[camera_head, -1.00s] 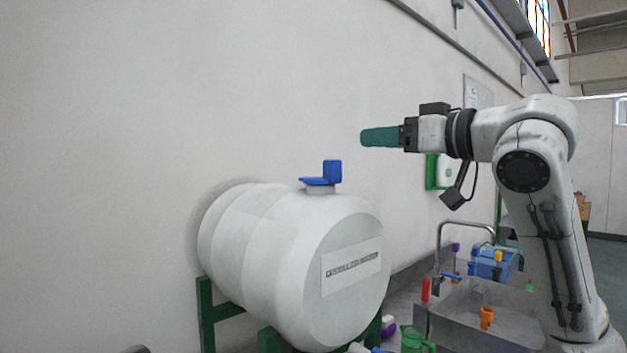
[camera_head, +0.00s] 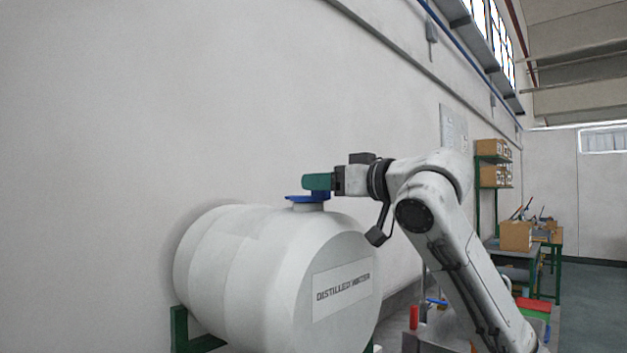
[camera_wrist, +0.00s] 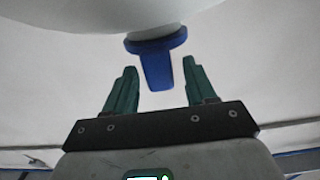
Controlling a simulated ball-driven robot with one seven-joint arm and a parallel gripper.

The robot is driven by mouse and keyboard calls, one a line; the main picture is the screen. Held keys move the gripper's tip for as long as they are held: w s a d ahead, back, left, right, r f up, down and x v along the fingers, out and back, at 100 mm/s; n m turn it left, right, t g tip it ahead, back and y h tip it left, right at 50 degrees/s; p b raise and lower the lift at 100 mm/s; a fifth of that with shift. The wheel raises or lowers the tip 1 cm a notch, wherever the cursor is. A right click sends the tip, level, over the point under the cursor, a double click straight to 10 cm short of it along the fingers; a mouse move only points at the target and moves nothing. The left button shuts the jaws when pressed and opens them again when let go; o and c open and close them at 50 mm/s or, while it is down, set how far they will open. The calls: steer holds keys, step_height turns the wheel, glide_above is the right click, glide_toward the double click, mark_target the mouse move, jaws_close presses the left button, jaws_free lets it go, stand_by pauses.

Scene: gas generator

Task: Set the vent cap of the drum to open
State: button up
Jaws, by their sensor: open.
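The white drum (camera_head: 250,270), labelled "DISTILLED WATER", lies on its side on a green stand. Its blue vent cap (camera_head: 300,198) sits on the neck at the top. In the wrist view the cap (camera_wrist: 156,44) shows a blue tab (camera_wrist: 157,72) sticking out between my fingers. My gripper (camera_head: 310,182) is at the cap from the right, its green fingers hiding the upright part of the cap in the head view. In the wrist view my gripper (camera_wrist: 158,82) is open, with a finger on each side of the tab and a visible gap to both.
The white wall stands close behind the drum. A grey sink (camera_head: 440,335) with a red item (camera_head: 414,316) beside it is at lower right. Farther back are a shelf with boxes (camera_head: 490,165) and a workbench with a cardboard box (camera_head: 515,236).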

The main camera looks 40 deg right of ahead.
steer(key=shift+w+a, duration=0.1)
steer(key=shift+w, duration=1.5)
jaws_close()
